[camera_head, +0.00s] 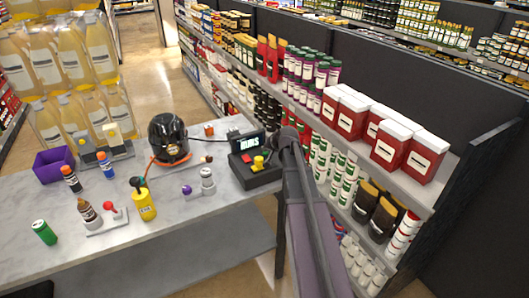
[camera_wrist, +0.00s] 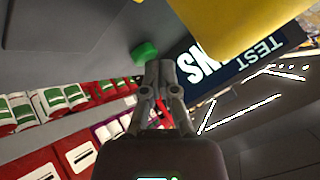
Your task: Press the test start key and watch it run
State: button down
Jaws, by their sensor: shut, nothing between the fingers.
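The dark test unit (camera_head: 262,178) stands at the right end of the grey table, with a lit display (camera_head: 247,143) on top and a yellow part (camera_head: 257,163) in front. My gripper (camera_head: 284,143) is at the unit's right side, partly hidden by my arm. In the wrist view its closed fingers (camera_wrist: 160,68) are empty and point at the unit's grey face. A green key (camera_wrist: 145,53) shows just beyond the fingertips, slightly left. I cannot tell whether they touch it. The display (camera_wrist: 240,60) appears upside down with "TEST" readable, and the yellow part (camera_wrist: 225,22) is close above.
A black domed pump (camera_head: 168,138) with an orange hose stands left of the unit. A yellow bottle (camera_head: 143,204), a valve piece (camera_head: 207,181) and a purple bin (camera_head: 53,163) are on the table (camera_head: 190,222). Stocked shelves (camera_head: 400,180) stand close on the right.

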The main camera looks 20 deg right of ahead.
jog(key=shift+r+p, duration=0.35)
jog(key=shift+r, duration=0.2)
jog(key=shift+r+p, duration=2.5)
jog(key=shift+p, duration=0.05)
jog(key=s+a+f+n+g, duration=0.2)
jog(key=s+a, duration=0.3)
jog(key=a, duration=0.2)
jog(key=s+a+f+n+g, duration=0.2)
jog(key=s+a, duration=0.3)
jog(key=a, duration=0.3)
jog(key=s+a+f+n+g, duration=0.1)
jog(key=s+a+g, duration=0.1)
jog(key=s+a, duration=0.2)
jog(key=s+a+n+g+h, duration=0.1)
jog(key=s+a+n+g, duration=0.1)
jog(key=s, duration=0.9)
jog(key=shift+s+a+f+g, duration=0.3)
jog(key=shift+a+g, duration=0.3)
jog(key=shift+a, duration=0.55)
jog(key=shift+w, duration=0.1)
dwell(0.7)
